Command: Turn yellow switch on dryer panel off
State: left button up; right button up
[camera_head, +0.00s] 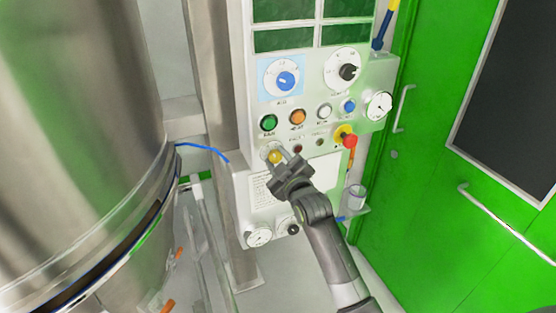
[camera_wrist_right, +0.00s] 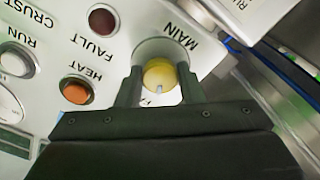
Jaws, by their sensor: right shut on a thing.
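The yellow switch (camera_head: 275,156) is a round knob at the lower left of the dryer panel (camera_head: 318,88). In the right wrist view the yellow switch (camera_wrist_right: 159,75) sits in a silver ring under the label MAIN, with a pale pointer mark on its lower part. My right gripper (camera_head: 279,161) reaches up to it from below. In the right wrist view the fingers of my right gripper (camera_wrist_right: 158,88) stand on either side of the knob and are shut on it. My left gripper is not in view.
Near the switch are a green button (camera_head: 269,123), an orange button (camera_head: 297,117), a dark red fault lamp (camera_wrist_right: 102,20) and a red emergency knob (camera_head: 349,141) on yellow. A large steel vessel (camera_head: 80,130) stands left. Green doors (camera_head: 425,190) are at right.

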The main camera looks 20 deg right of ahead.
jog(key=o, duration=1)
jog(key=shift+s+f, duration=0.1)
jog(key=shift+s, duration=0.5)
jog(key=s+d+b, duration=0.1)
jog(key=s+b, duration=0.3)
jog(key=s, duration=1.2)
jog(key=shift+d, duration=0.15)
